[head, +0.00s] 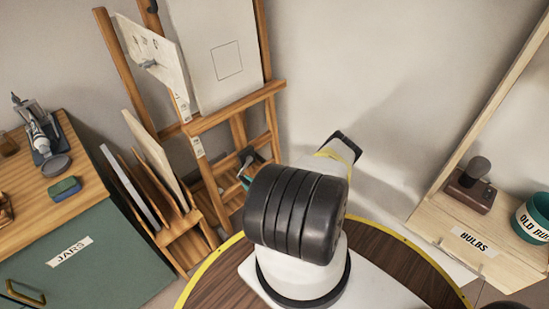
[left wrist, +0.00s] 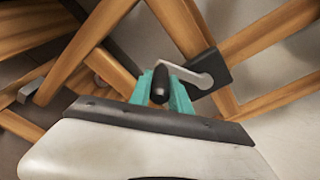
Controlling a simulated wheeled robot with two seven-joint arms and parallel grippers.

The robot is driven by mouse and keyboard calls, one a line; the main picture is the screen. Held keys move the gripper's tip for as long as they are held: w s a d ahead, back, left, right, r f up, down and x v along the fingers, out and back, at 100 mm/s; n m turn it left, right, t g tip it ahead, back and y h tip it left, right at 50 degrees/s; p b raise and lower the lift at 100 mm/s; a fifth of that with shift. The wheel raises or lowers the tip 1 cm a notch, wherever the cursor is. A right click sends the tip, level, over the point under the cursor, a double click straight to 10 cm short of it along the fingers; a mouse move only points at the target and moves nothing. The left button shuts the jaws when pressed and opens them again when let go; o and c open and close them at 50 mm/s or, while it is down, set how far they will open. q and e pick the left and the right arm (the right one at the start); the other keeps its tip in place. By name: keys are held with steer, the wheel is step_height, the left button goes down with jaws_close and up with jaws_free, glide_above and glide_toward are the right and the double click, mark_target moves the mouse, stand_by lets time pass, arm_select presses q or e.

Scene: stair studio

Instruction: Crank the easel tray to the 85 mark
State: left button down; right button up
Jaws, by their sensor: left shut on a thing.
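The wooden easel (head: 265,45) stands against the wall, with its tray (head: 236,107) running across it under a canvas. A pale strip (head: 197,147) shows below the tray's left part; its marks are too small to read. The crank's dark housing (head: 247,154) is low on the easel, partly hidden by my arm. In the left wrist view, the crank's silver arm (left wrist: 184,75) runs from a black housing (left wrist: 211,71) to a dark knob (left wrist: 160,84). My left gripper (left wrist: 161,92) is shut on that knob with its teal fingers; it also shows in the head view (head: 244,181). My right gripper is out of view.
A green cabinet with a wooden top (head: 85,165) stands at the left. A wooden rack (head: 185,240) with boards leans beside the easel. A shelf with a "BULBS" label (head: 472,243) is at the right. The wall between easel and shelf is clear.

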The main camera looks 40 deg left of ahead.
arm_select(q)
steer(key=shift+s, duration=0.1)
steer(key=c, duration=1.2)
jaws_free()
steer(key=shift+d, duration=0.1)
steer(key=w+v, duration=0.1)
steer(key=v, duration=0.6)
steer(key=shift+s+d, duration=0.3)
steer(key=shift+s, duration=0.2)
